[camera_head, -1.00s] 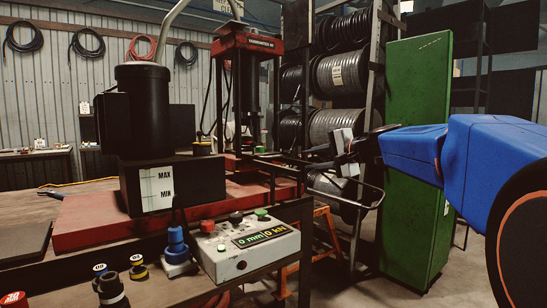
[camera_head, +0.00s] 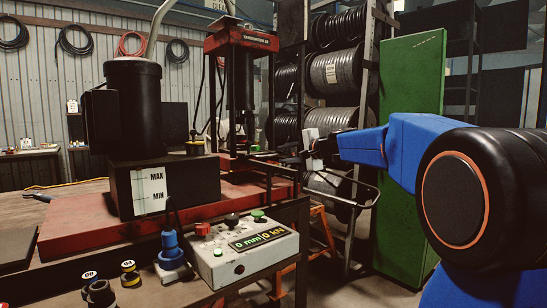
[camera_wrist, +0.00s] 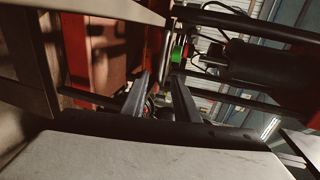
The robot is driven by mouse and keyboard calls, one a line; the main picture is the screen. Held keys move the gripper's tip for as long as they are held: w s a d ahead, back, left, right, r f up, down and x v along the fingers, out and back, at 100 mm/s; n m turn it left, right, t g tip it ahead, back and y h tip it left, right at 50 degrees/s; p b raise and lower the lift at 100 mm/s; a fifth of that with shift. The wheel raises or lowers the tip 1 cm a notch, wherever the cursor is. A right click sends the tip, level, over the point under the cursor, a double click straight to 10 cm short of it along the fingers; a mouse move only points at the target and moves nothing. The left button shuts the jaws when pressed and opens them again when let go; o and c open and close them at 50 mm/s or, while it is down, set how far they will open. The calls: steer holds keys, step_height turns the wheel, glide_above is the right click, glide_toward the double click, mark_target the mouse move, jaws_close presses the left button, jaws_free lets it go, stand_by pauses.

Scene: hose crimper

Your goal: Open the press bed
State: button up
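The red press (camera_head: 241,42) stands at the centre of the head view, with a dark upright cylinder in its frame. Its lower bed area (camera_head: 236,166) is partly hidden behind dark bars. A dark looped bar (camera_head: 362,203) reaches out to the right of the press, below my gripper. My gripper (camera_head: 293,150) is just right of the press frame, pointing left at it. In the wrist view my two fingers (camera_wrist: 161,92) stand apart with a gap between them. Dark bars and red parts of the press show beyond them. I see nothing clearly held; contact with the bars cannot be told.
A control box (camera_head: 246,250) with buttons and a display reading 0 mm, 0 kN stands in front. A black pump motor (camera_head: 134,105) and tank are at left. A green panel (camera_head: 412,150) and hose reels (camera_head: 338,75) stand behind my arm.

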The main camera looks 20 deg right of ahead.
mark_target(275, 155)
steer(key=x, duration=0.6)
steer(key=shift+w+a, duration=0.15)
steer(key=shift+w, duration=0.2)
jaws_close()
